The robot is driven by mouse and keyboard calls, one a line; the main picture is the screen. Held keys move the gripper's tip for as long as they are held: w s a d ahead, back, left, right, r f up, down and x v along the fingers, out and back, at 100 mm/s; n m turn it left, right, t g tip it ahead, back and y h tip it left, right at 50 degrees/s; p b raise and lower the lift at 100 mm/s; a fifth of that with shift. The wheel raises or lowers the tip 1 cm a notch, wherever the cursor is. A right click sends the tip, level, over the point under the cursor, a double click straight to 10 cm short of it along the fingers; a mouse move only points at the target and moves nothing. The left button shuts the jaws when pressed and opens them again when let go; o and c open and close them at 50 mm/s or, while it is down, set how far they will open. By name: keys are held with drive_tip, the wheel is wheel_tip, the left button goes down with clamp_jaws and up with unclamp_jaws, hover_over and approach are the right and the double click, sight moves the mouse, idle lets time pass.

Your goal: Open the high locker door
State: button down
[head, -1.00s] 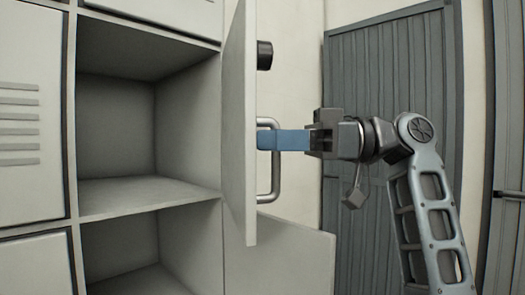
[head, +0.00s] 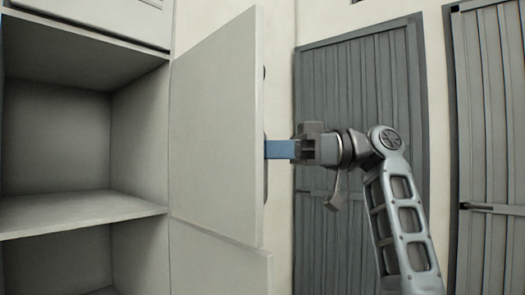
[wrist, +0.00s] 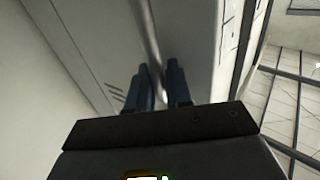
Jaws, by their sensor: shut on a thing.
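The high locker door (head: 215,130) stands wide open in the head view, its pale inner face turned toward me, hinged beside the empty high compartment (head: 60,150). My gripper (head: 268,149) is at the door's free edge, with its blue fingers reaching behind the panel. In the wrist view the two blue fingers (wrist: 160,88) are shut on the bar handle (wrist: 154,40) on the door's outer face. In the head view the panel hides the handle almost wholly, along with the fingertips.
A lower locker door (head: 222,255) also hangs open beneath the high one. A closed locker front is partly seen above. Grey slatted doors (head: 345,110) stand in the wall behind my arm, with another grey door (head: 495,130) at the far right.

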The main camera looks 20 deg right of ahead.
drive_tip(key=c, duration=1.2)
unclamp_jaws()
drive_tip(key=shift+s+d+b, duration=0.2)
drive_tip(key=shift+d, duration=1.05)
drive_tip(key=shift+s+d+b, duration=0.15)
drive_tip(key=shift+s+d, duration=0.1)
drive_tip(key=shift+d, duration=1)
drive_tip(key=shift+s+d+b, duration=0.2)
drive_tip(key=shift+d, duration=1.05)
